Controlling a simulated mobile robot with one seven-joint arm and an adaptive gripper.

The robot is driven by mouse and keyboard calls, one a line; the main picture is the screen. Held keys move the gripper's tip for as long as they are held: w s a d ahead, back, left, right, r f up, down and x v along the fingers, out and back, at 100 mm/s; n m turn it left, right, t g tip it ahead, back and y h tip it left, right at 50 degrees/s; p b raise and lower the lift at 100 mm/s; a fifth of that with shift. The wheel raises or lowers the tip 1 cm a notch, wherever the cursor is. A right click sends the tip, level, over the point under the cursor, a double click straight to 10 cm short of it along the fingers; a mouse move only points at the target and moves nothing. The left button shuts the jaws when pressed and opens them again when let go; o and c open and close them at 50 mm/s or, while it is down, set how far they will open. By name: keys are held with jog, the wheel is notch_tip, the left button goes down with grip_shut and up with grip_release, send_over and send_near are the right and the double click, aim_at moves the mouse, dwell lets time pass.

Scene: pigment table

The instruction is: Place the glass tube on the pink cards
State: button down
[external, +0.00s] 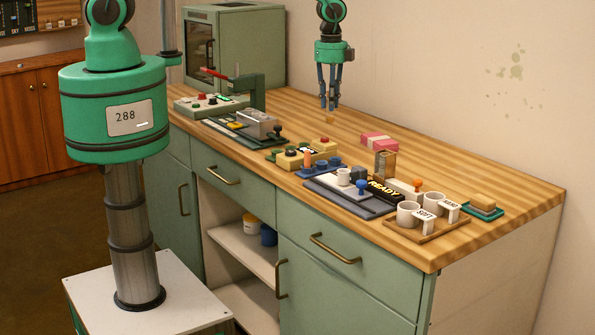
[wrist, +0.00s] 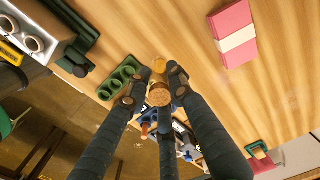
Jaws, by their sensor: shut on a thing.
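My gripper (external: 329,106) is in the air above the wooden table top, with its fingers pointing down. It is shut on the glass tube, which shows in the wrist view as a round cork-coloured end (wrist: 159,95) between the fingertips, with a small amber part (wrist: 159,64) beyond. In the external view only a small amber tip (external: 330,118) shows below the fingers; the rest is hidden. The pink cards (external: 378,140) lie in a banded stack on the table, right of and nearer than my gripper. They also show in the wrist view (wrist: 232,25), apart from the tube, with a white band.
A brownish block (external: 385,164) stands just in front of the cards. A dark tray (external: 345,201), a wooden cup tray (external: 428,232) and several small devices line the table's front edge. A green holder with round holes (wrist: 120,78) lies left of my fingers.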

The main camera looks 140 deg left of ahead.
dwell(0.3)
jog(key=p, duration=0.2)
send_over(379, 138)
jog(key=f, duration=0.2)
jog(key=shift+a+r, duration=0.2)
jog(key=shift+r, duration=0.05)
dwell(0.5)
jog(key=shift+f+p, duration=0.7)
jog(key=shift+f, duration=1.05)
jog(key=shift+f, duration=0.2)
jog(key=c, duration=1.5)
grip_release()
jog(key=shift+c, duration=0.2)
